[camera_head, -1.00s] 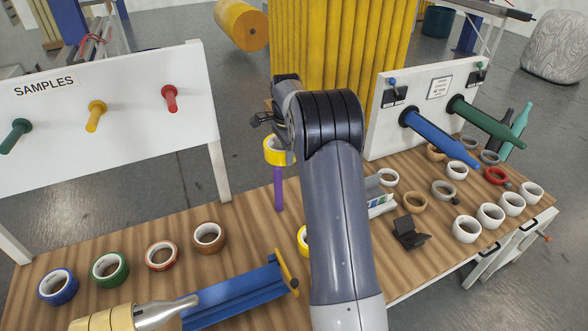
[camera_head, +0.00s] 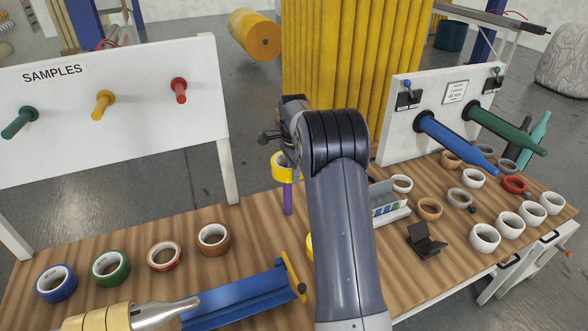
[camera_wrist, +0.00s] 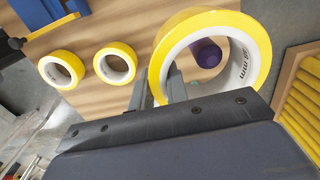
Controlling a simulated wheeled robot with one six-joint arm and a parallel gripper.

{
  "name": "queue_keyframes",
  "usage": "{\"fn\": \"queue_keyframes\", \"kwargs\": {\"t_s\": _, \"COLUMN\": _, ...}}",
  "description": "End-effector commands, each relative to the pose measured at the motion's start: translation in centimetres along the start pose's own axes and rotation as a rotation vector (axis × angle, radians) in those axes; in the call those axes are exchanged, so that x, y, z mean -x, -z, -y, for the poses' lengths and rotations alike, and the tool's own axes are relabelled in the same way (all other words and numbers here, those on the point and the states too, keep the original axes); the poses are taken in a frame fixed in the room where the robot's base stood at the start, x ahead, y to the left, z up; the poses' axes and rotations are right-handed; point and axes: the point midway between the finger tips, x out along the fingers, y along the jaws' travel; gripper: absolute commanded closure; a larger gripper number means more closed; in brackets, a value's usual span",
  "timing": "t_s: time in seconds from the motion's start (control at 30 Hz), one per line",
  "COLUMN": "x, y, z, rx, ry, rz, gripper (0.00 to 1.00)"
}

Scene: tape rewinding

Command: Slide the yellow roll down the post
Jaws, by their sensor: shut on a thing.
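My gripper (camera_wrist: 160,92) is shut on the wall of a yellow roll (camera_wrist: 165,60) of tape with a white core. The roll also shows in the head view (camera_head: 283,172), held level above the table. The purple post (camera_head: 288,200) stands upright under it. In the wrist view the post's round top (camera_wrist: 206,53) shows inside the roll's hole, off-centre. I cannot tell how far the post reaches into the roll. The lower post shows below the roll, which is clear of the table. In the head view my arm hides part of the gripper.
Two more yellow rolls (camera_wrist: 62,70) (camera_wrist: 115,66) lie near the post. A blue trough (camera_head: 235,295) lies in front. Blue, green and brown rolls (camera_head: 214,238) lie left. A small rack (camera_head: 390,203), white rolls (camera_head: 484,238) and a black holder (camera_head: 425,240) stand right.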

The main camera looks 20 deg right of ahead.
Motion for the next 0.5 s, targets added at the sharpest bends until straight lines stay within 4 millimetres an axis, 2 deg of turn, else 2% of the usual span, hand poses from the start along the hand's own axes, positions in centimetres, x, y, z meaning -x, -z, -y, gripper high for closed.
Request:
{"fn": "queue_keyframes", "kwargs": {"t_s": 0.03, "x": -0.8, "y": 0.0, "z": 0.0, "rx": 0.000, "ry": 0.000, "rz": 0.000, "gripper": 1.00}}
{"fn": "queue_keyframes", "kwargs": {"t_s": 0.5, "x": -5.4, "y": 0.0, "z": 0.0, "rx": 0.000, "ry": 0.000, "rz": 0.000, "gripper": 1.00}}
